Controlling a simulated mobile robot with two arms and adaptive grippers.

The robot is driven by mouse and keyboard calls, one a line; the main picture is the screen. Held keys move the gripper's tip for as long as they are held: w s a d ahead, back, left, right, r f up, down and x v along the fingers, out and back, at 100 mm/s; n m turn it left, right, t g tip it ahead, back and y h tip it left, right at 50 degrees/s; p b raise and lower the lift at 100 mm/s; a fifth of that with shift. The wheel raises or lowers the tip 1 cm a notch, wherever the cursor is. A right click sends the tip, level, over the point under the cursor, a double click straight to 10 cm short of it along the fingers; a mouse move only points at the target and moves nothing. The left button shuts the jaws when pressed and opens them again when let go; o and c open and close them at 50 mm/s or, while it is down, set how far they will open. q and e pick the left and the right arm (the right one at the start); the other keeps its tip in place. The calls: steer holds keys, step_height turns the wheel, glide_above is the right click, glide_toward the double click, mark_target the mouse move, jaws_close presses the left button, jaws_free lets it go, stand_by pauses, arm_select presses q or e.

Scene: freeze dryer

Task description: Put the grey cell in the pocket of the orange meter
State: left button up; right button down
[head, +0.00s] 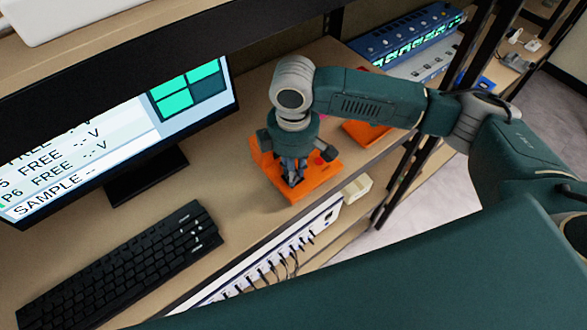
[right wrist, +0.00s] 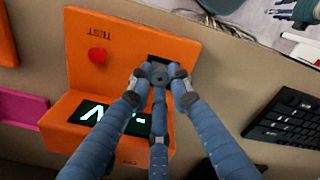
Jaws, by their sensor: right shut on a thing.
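The orange meter (head: 321,180) stands on the shelf in the middle of the head view. In the right wrist view, the meter (right wrist: 181,47) shows a red button under the word TEST, a lit display and a dark pocket (right wrist: 156,57). My right gripper (head: 292,181) is over the meter, fingers down. In the right wrist view, the right gripper (right wrist: 158,82) is shut on the round grey cell (right wrist: 159,71) right by the pocket. The fingers hide much of the cell, and I cannot tell whether it is in the pocket. My left gripper (right wrist: 298,12) seems to show at the top right corner, its jaws unclear.
A black keyboard (head: 118,268) and a monitor (head: 120,130) are left of the meter. Another orange object (head: 364,133) lies behind my right arm. A pink block (right wrist: 22,108) lies beside the meter. A blue instrument (head: 410,35) stands at the back. Bare shelf separates keyboard and meter.

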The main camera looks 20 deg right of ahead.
steer(key=shift+s+f, duration=0.3)
steer(key=shift+f, duration=0.1)
stand_by(0.3)
steer(key=c, duration=1.5)
jaws_free()
steer(key=r, duration=1.2)
steer(key=shift+w+a+r, duration=0.1)
steer(key=shift+w+r, duration=0.1)
steer(key=shift+w, duration=0.1)
